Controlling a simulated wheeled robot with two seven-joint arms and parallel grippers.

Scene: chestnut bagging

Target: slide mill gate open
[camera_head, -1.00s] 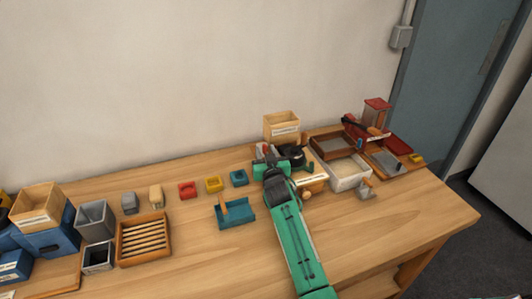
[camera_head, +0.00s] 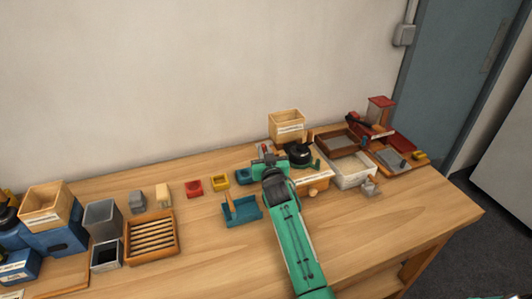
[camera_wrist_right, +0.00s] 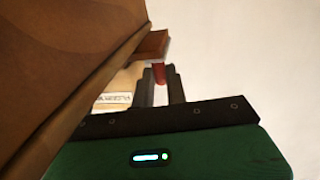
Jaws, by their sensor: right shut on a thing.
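The mill (camera_head: 299,155) stands at the back of the table, with a black round part beside a pale wooden hopper box (camera_head: 287,125). My right gripper (camera_head: 265,151) is at the mill's left side. In the right wrist view its two dark fingers (camera_wrist_right: 160,85) are shut on a small red handle (camera_wrist_right: 158,73), which sits under a brown wooden piece (camera_wrist_right: 152,45). The red handle also shows small at the fingertips in the head view (camera_head: 266,147). The gripper hides part of the mill's left side, and the gate itself cannot be made out.
A slatted wooden tray (camera_head: 151,237) is farther left. A white-walled tray (camera_head: 352,172) stands right. The front right tabletop is clear.

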